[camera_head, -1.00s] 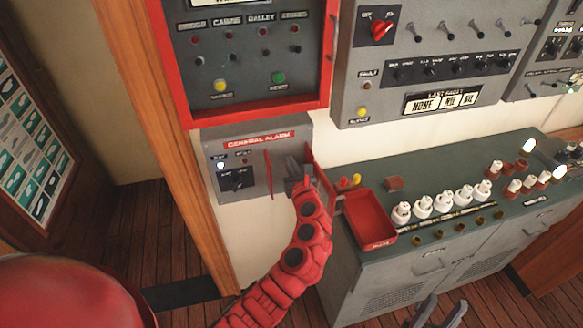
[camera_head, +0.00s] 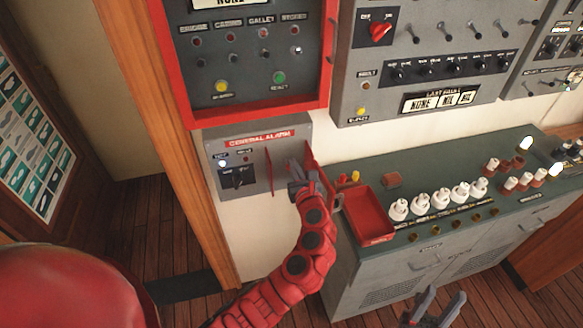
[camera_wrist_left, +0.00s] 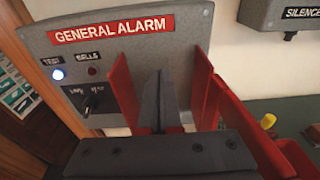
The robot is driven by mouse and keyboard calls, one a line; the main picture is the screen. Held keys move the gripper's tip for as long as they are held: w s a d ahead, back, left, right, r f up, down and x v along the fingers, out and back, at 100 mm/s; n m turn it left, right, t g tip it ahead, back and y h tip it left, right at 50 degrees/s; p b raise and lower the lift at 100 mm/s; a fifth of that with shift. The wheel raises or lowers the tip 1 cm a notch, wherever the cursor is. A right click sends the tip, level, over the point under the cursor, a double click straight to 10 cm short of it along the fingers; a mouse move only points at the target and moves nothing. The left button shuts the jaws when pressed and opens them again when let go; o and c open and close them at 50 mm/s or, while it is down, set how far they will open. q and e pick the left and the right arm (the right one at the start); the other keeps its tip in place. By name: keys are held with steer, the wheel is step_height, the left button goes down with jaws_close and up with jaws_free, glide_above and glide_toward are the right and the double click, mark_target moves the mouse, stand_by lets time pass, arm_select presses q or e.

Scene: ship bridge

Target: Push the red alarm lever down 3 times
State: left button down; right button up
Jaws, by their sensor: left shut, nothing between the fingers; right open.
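The grey general alarm box (camera_head: 225,158) is on the wall, and it also shows in the wrist view (camera_wrist_left: 60,62). Two red upright plates stand out from its right part; the left plate (camera_wrist_left: 124,88) and right plate (camera_wrist_left: 203,85) flank my left gripper. My left gripper (camera_head: 297,173) is shut and empty, with its fingers (camera_wrist_left: 158,90) between the plates. A little red shows low beside the fingers (camera_wrist_left: 174,130); I cannot tell whether it is the alarm lever. The lever is otherwise hidden behind my gripper. My right gripper (camera_head: 432,304) is open and low at the bottom.
A red-framed panel (camera_head: 250,106) hangs just above the alarm box. To the right, a grey-green cabinet (camera_head: 400,262) carries a red tray (camera_head: 368,216) and several white fuses (camera_head: 440,199). A wooden post (camera_head: 165,130) stands left.

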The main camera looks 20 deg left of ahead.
arm_select(q)
steer(key=p+v, duration=0.1)
steer(key=v, duration=0.4)
steer(key=shift+s+d, duration=0.1)
steer(key=shift+s, duration=0.1)
steer(key=shift+f, duration=0.1)
stand_by(0.9)
